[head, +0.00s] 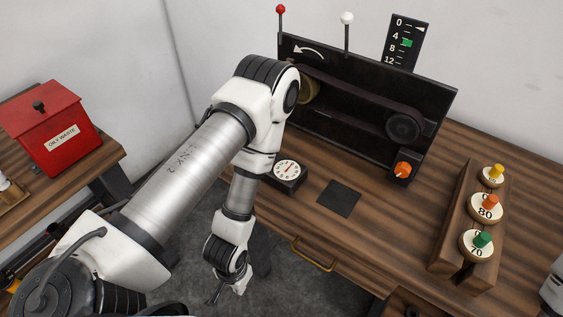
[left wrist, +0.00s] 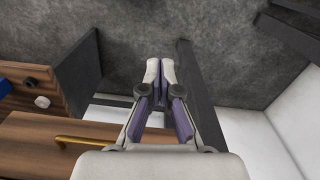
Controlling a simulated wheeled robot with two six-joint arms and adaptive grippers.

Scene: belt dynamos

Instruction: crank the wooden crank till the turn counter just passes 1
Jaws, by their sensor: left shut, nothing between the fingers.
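A black belt machine stands at the back of the wooden bench, with a dark belt (head: 360,98) running to a dark pulley (head: 404,126) on the right. A brass-coloured wheel (head: 309,91) at its left end is partly hidden by my left arm. No wooden crank can be made out. A round white dial (head: 287,169) on a black box sits in front; its reading is too small to tell. My left gripper (head: 216,296) hangs low before the bench's front edge, apart from the machine. In the left wrist view it (left wrist: 160,68) is shut and empty. My right gripper is out of view.
A wooden block (head: 447,246) holds several numbered discs with coloured knobs. A black scale (head: 404,41) with a green mark rises behind the machine. An orange knob (head: 403,169) and a dark pad (head: 339,198) are in front. A red oily-waste bin (head: 50,120) stands left.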

